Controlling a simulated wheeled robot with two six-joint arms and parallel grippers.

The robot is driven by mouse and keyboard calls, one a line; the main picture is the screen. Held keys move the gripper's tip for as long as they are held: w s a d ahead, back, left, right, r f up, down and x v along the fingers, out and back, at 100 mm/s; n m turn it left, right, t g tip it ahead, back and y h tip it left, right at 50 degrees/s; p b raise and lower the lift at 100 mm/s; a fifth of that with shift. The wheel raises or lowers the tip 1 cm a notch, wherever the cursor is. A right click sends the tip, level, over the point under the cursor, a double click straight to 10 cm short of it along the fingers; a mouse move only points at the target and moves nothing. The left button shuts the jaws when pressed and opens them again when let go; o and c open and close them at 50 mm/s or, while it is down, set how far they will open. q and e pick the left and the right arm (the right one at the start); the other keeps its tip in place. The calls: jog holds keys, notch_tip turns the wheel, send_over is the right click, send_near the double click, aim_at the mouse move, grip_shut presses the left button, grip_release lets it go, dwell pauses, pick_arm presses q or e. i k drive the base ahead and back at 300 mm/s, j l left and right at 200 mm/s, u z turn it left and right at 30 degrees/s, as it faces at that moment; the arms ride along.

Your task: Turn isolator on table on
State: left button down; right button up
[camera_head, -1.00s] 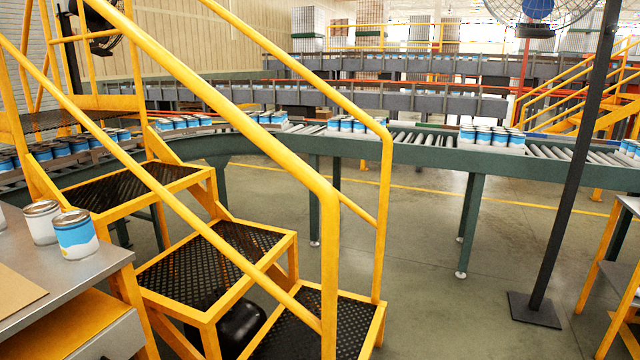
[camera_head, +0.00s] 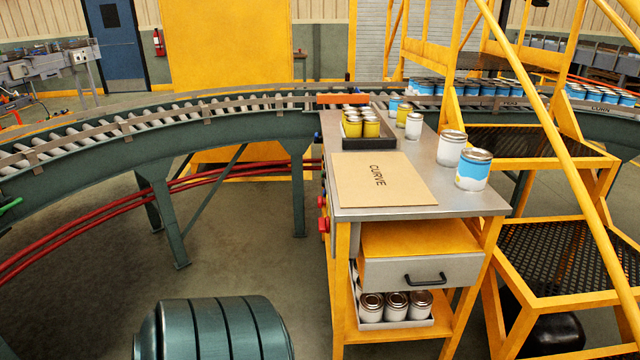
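The table (camera_head: 400,212) is a metal-topped workbench with a yellow frame, standing right of centre. Two small red parts, possibly the isolator (camera_head: 323,224), stick out from its left side below the top. They are too small to tell whether they are on or off. Neither of my grippers is in view.
On the table are a cardboard sheet marked CURVE (camera_head: 380,180), a black tray (camera_head: 350,140) of yellow cans, and loose cans (camera_head: 473,170). A roller conveyor (camera_head: 100,150) curves behind. Yellow stairs (camera_head: 540,235) stand right.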

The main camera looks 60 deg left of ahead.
aim_at(323, 223)
jog(key=k+j+u, duration=0.2)
jog(key=u, duration=0.2)
jog(key=k+j+u, duration=0.25)
jog(key=u, duration=1.1)
